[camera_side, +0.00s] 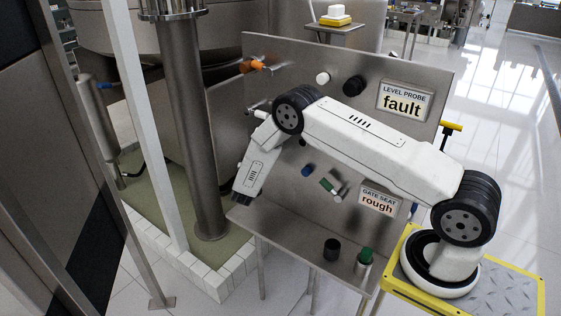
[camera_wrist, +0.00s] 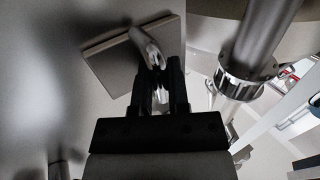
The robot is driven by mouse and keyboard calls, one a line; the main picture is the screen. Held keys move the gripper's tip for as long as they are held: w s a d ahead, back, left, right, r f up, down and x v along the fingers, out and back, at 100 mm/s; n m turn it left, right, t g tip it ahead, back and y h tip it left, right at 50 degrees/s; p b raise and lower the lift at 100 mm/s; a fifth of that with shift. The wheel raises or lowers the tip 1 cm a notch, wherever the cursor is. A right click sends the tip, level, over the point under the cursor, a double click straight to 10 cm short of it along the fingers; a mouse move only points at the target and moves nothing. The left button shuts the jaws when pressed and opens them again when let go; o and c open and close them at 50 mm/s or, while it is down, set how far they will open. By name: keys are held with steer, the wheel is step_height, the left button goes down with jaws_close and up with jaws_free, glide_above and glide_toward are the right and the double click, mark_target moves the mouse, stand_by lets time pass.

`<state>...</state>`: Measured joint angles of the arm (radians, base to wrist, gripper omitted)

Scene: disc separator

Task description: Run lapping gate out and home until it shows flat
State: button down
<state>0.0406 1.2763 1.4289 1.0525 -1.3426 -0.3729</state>
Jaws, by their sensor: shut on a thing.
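In the wrist view my gripper (camera_wrist: 162,78) is shut on a curved bare-metal handle (camera_wrist: 149,45). The handle stands in front of a square grey plate (camera_wrist: 107,67), which looks like the lapping gate, though no label on it shows. Part of the handle is hidden between the dark fingers. In the side view my white arm reaches across the panel to its left edge, and the fingers cannot be made out there. The gate seat sign (camera_side: 379,201) on the panel reads "rough".
The steel panel (camera_side: 300,80) also carries a level probe sign (camera_side: 404,101) reading "fault", an orange-handled fitting (camera_side: 252,65), and several knobs. A thick steel pipe (camera_side: 190,130) rises at left.

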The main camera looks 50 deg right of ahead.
steer(key=shift+a, duration=0.1)
steer(key=s, duration=0.7)
steer(key=shift+s+a, duration=0.15)
steer(key=shift+w+f, duration=0.1)
steer(key=shift+w, duration=3.55)
steer(key=shift+s, duration=0.15)
steer(key=s, duration=0.7)
steer(key=shift+s+d, duration=0.15)
steer(key=shift+d, duration=0.05)
